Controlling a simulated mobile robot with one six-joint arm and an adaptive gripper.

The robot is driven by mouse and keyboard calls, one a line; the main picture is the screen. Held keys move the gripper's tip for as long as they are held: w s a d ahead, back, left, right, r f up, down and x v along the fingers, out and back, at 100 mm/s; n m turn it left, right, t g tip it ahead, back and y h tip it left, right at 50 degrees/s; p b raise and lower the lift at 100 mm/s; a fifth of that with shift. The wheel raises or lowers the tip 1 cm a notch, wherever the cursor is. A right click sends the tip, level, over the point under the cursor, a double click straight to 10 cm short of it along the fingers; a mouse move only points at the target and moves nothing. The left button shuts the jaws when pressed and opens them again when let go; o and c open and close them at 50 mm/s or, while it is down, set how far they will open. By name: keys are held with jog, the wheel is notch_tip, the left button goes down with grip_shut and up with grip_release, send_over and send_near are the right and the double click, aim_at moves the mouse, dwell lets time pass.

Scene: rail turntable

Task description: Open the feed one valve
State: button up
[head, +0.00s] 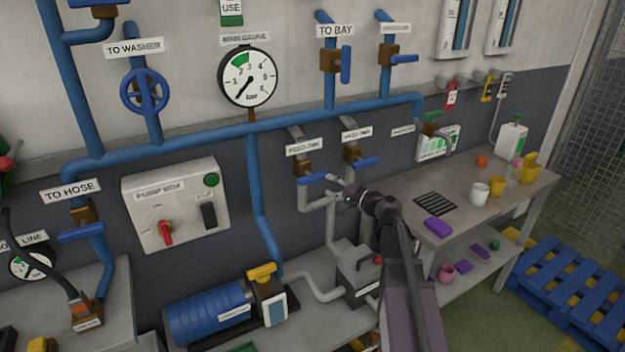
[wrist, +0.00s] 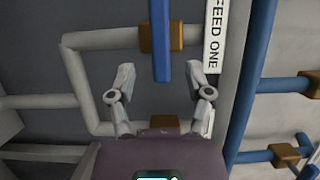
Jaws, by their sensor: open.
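The feed one valve has a brass body (head: 302,168) on a grey pipe, below a white label (head: 305,148). Its blue lever (head: 313,179) lies across the pipe. In the wrist view the lever (wrist: 160,50) crosses the brass body (wrist: 177,37), beside the upright-running FEED ONE label (wrist: 213,38). My gripper (head: 341,192) is just right of the lever in the head view. In the wrist view my gripper (wrist: 160,78) is open, with the lever's near end between the fingertips in the picture. I see no contact; the depth gap is unclear.
The neighbouring feed valve's blue lever (head: 366,161) is close on the right. A blue vertical pipe (head: 257,185) runs to the left. A workbench (head: 405,190) with cups stands at right, and a blue pump (head: 205,315) is below.

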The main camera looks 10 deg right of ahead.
aim_at(316, 180)
jog(key=shift+x, duration=3.35)
grip_shut()
jog(key=shift+a, duration=0.1)
